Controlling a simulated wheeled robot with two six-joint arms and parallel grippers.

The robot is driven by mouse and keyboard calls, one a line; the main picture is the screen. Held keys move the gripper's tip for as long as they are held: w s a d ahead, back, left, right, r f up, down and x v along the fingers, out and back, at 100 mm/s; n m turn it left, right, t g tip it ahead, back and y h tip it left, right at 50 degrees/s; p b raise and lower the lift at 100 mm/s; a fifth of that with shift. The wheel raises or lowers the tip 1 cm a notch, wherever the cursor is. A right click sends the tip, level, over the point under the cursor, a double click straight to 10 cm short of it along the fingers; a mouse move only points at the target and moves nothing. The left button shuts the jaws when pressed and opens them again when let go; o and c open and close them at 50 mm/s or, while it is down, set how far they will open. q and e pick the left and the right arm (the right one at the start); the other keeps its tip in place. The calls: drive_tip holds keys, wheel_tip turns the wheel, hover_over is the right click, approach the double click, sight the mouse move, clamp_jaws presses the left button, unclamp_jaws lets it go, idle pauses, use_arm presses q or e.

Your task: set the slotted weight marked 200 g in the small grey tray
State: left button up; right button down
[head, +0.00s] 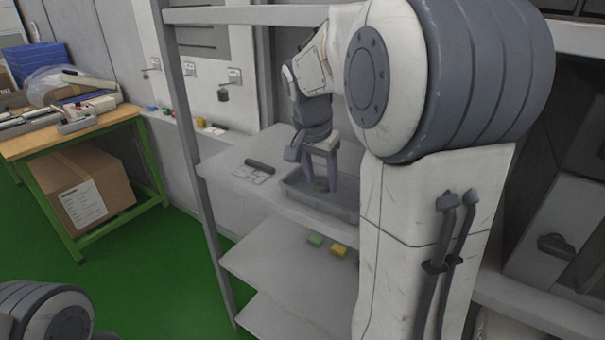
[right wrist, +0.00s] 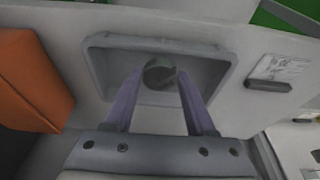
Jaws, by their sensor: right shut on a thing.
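The small grey tray (head: 342,210) lies on the upper shelf; it also shows in the right wrist view (right wrist: 222,62). My right gripper (head: 322,187) points down into the tray's outline. In the right wrist view its purple fingers (right wrist: 160,78) are shut on a small round dark-grey metal weight (right wrist: 158,68), seen against the tray floor. I cannot tell whether the weight touches the floor. No marking on it is readable. In the head view the weight is hidden by the fingers and tray wall. My left gripper is out of view.
A black bar (head: 260,166) and a paper sheet (head: 250,175) lie left of the tray. An orange box (right wrist: 35,80) stands beside the tray. Green (head: 315,240) and yellow (head: 338,250) blocks lie on the shelf below.

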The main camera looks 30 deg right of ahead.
sight(328, 196)
drive_tip(key=shift+w+d, duration=0.25)
drive_tip(key=shift+d, duration=0.4)
drive_tip(key=shift+w+d, duration=0.25)
drive_tip(key=shift+d, duration=0.35)
drive_tip(key=shift+w+d, duration=0.2)
drive_tip(key=shift+d, duration=0.3)
drive_tip(key=shift+a+f, duration=0.15)
drive_tip(key=shift+f, duration=1.55)
drive_tip(key=shift+f, duration=0.15)
drive_tip(key=shift+c, duration=1.2)
unclamp_jaws()
